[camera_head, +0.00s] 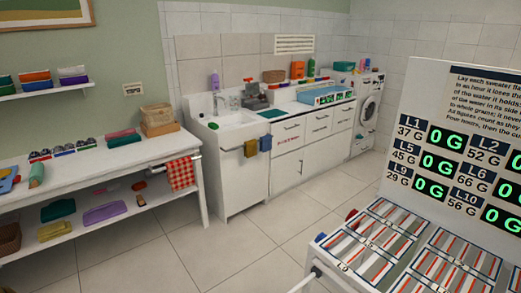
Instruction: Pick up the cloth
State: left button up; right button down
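Several cloth-like things are in view, and I cannot tell which one is the task's cloth. A red-and-white checked cloth (181,174) hangs over the right end of the white table. Folded pieces in purple (104,213), yellow (54,231) and green (58,210) lie on the table's lower shelf. Neither of my grippers is in view.
The white table (80,172) stands at the left, the sink cabinet (236,180) beyond it. A white rack with striped trays (458,265) and a display board (450,120) fills the right foreground. The tiled floor (225,255) between is clear.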

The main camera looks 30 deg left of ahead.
aim_at(250, 151)
jog(key=k+j+z, duration=0.15)
jog(key=k, duration=0.2)
jog(key=j, duration=0.65)
jog(key=i+j, duration=0.15)
jog(key=j, duration=1.15)
jog(key=i+j, duration=0.25)
jog(key=j, duration=0.15)
jog(key=i+j, duration=0.2)
jog(key=j, duration=0.25)
jog(key=i+j, duration=0.25)
jog(key=j, duration=0.15)
jog(key=i+j+u, duration=0.1)
jog(key=j, duration=0.3)
jog(key=i, duration=0.1)
